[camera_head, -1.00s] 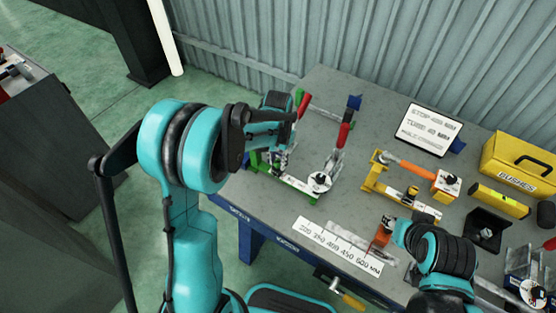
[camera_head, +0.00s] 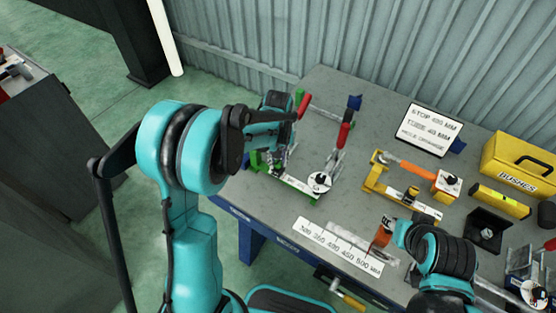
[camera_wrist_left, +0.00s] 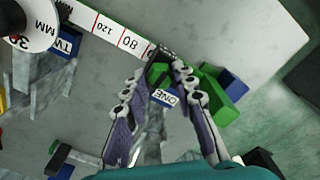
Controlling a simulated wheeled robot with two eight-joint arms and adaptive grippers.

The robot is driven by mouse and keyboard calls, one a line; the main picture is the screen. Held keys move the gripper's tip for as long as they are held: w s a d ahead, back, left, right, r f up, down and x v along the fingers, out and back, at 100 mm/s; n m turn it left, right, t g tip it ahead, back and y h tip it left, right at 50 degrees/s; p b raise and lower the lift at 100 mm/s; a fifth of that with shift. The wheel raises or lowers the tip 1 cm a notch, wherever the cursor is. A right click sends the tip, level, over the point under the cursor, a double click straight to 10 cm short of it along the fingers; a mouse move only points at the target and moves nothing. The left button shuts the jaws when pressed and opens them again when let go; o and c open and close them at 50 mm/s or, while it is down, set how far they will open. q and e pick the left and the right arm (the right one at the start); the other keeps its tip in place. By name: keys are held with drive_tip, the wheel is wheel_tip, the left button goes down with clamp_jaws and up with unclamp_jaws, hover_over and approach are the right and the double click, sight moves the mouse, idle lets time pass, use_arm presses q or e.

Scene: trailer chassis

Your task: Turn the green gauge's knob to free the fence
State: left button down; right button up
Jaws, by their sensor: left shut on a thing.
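The green gauge (camera_head: 257,168) stands at the left end of the workbench, with a white scale strip beside its green parts. In the left wrist view its green block (camera_wrist_left: 212,97) sits right of my fingers. My left gripper (camera_wrist_left: 164,58) is shut on a small dark and green piece, apparently the knob (camera_wrist_left: 158,74), beside a blue "ONE" label. In the head view my left gripper (camera_head: 283,150) hangs over the gauge and hides the knob. The fence is not clearly told apart. My right gripper (camera_head: 390,236) is near an orange piece at the front; its fingers are unclear.
A yellow and orange gauge (camera_head: 400,185), a sign (camera_head: 428,130) and a yellow box (camera_head: 520,160) are farther right.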

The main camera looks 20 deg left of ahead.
sight(278, 162)
use_arm(q)
drive_tip(key=shift+n, duration=0.3)
drive_tip(key=c, duration=1.2)
unclamp_jaws()
wheel_tip(278, 162, up, 12)
